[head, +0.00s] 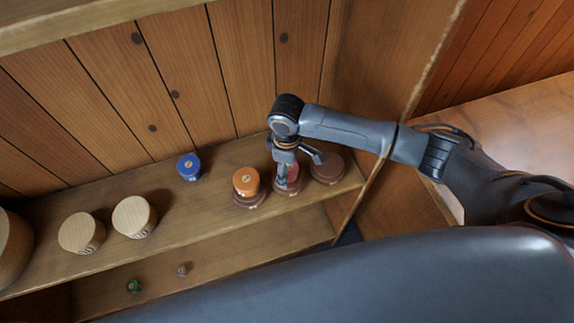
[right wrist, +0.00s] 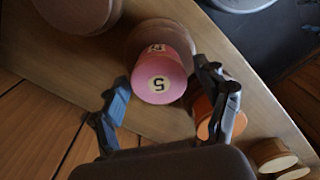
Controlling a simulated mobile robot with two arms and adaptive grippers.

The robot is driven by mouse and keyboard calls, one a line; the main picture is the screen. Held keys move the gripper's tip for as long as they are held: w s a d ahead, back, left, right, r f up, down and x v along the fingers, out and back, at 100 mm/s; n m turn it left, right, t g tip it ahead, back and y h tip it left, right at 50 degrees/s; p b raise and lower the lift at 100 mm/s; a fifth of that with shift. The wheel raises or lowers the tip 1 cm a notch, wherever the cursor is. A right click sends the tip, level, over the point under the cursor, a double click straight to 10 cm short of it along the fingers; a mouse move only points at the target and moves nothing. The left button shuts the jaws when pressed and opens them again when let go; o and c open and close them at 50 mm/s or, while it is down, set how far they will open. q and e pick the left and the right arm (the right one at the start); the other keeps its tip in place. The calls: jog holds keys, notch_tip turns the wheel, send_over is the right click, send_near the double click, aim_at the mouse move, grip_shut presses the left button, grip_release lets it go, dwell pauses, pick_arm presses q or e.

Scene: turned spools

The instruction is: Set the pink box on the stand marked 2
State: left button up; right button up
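The pink box (right wrist: 172,46), a short cylinder with a 5 on its top, sits on the middle of three brown round stands (head: 289,190). It is partly hidden by my right gripper in the head view (head: 293,180). My right gripper (right wrist: 165,82) is above it, open, with a finger on either side of the box and gaps visible. The right-hand stand (head: 327,168) is bare; it also shows in the right wrist view (right wrist: 75,12). The left-hand stand (head: 250,201) carries an orange box (head: 246,181). The stand numbers are too small to read. My left gripper is not in view.
A blue box (head: 189,167) and pale wooden cylinders (head: 134,217) stand farther left on the same shelf (head: 200,215). A plank wall (head: 160,80) is behind and a side panel is on the right. A lower shelf holds small green (head: 133,286) and grey items.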

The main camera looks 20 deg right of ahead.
notch_tip(320, 180, up, 12)
jog(key=b, duration=0.2)
jog(key=shift+r, duration=0.2)
dwell(0.7)
